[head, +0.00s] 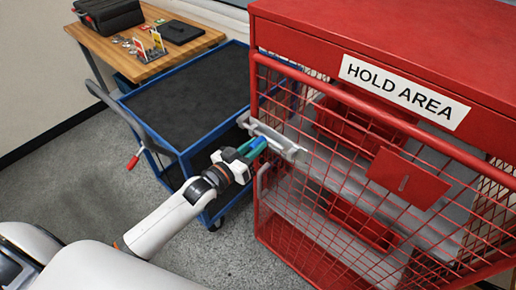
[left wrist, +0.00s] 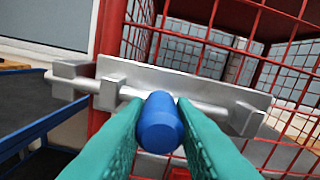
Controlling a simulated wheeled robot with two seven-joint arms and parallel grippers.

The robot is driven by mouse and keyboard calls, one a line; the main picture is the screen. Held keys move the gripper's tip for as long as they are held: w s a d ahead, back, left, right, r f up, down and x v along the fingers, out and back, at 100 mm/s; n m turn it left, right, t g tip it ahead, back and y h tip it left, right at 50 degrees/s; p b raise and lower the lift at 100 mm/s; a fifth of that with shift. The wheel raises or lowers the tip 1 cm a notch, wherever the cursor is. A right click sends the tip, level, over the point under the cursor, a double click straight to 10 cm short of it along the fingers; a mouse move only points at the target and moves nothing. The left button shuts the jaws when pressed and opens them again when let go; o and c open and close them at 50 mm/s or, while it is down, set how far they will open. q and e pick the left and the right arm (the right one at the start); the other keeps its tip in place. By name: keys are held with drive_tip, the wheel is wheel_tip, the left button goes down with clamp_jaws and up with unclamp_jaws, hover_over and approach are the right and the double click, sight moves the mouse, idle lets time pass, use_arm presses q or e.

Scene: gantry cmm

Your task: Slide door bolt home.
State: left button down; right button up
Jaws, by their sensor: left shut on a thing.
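The bolt is a silver rod (left wrist: 85,84) on a grey metal plate (left wrist: 190,82) fixed to the red mesh door (head: 345,185). In the left wrist view it runs through brackets on the plate and its left end shows past the grey block (left wrist: 70,78) at the red post. The bolt's blue knob (left wrist: 160,122) sticks out toward me. My left gripper (head: 256,148), with green fingers, is shut on the blue knob, one finger on each side. In the head view the fingers partly hide the knob. My right gripper is not in view.
The red cage (head: 385,40) carries a HOLD AREA sign (head: 403,91). A blue cart with a dark top (head: 185,95) stands close to its left, beside my left arm. A wooden bench (head: 150,62) with cases and small items is behind. Grey floor is open at the left.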

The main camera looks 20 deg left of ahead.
use_arm(q)
drive_tip(key=c, duration=1.3)
unclamp_jaws()
drive_tip(key=shift+w+a, duration=0.1)
drive_tip(key=shift+a, duration=0.2)
drive_tip(key=shift+o, duration=0.5)
drive_tip(key=shift+s+a+f, duration=0.1)
drive_tip(key=shift+s, duration=0.3)
drive_tip(key=b+v, duration=0.3)
drive_tip(key=v, duration=0.8)
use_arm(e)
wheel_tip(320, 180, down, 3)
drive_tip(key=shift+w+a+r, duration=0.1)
use_arm(q)
drive_tip(key=shift+a, duration=0.1)
